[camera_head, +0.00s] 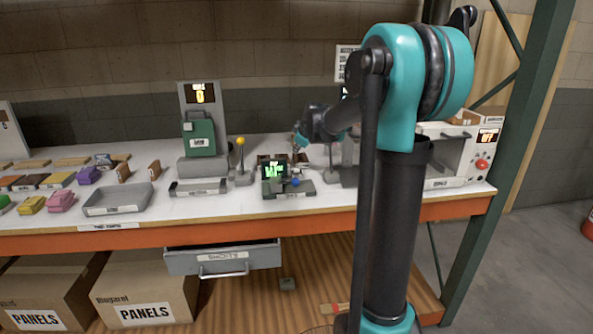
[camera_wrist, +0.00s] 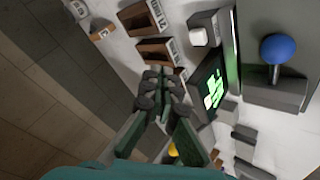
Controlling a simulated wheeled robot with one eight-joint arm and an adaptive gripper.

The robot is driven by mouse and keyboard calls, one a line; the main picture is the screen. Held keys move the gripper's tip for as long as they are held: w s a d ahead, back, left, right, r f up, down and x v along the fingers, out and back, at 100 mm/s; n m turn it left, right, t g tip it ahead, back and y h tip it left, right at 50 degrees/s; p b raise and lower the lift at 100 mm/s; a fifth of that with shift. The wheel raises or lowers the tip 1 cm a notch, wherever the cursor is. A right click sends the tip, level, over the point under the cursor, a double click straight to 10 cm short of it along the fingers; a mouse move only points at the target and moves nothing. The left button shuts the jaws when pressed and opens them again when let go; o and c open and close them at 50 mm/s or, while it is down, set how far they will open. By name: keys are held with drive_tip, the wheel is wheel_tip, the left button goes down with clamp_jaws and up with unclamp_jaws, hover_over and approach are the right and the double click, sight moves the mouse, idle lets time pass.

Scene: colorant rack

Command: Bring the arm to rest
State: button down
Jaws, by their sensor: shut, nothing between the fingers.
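My arm rises at the right of the head view and bends over the workbench (camera_head: 330,208). My gripper (camera_head: 300,141) hangs above the back of the bench, behind the small device with a green-lit screen (camera_head: 273,170); it is small and partly dark there. In the wrist view my gripper (camera_wrist: 160,82) is shut, its dark fingers together with nothing between them. The lit green screen (camera_wrist: 213,92) is to the right of the fingers, and a blue ball knob (camera_wrist: 280,49) is farther right.
Small open wooden boxes (camera_wrist: 157,50) lie near the fingertips in the wrist view. A grey tray (camera_head: 118,200), a green canister (camera_head: 199,138) and a yellow-knobbed lever (camera_head: 240,142) stand left. An open drawer (camera_head: 222,258) juts below the bench; a white oven-like machine (camera_head: 448,155) stands right.

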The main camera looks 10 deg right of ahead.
drive_tip(key=s+d+f+m+g, duration=0.1)
drive_tip(key=s+f+m, duration=0.2)
drive_tip(key=s+f, duration=0.4)
drive_tip(key=s+d+f+m+g+h, duration=0.1)
drive_tip(key=s+f+m, duration=0.3)
drive_tip(key=s, duration=1.6)
drive_tip(key=s+d+f+m+g+h, duration=0.1)
drive_tip(key=s+f+m, duration=0.3)
drive_tip(key=s+f, duration=0.5)
drive_tip(key=s+d+g, duration=0.1)
drive_tip(key=s, duration=0.4)
drive_tip(key=shift+f+g, duration=0.3)
drive_tip(key=shift+g, duration=0.1)
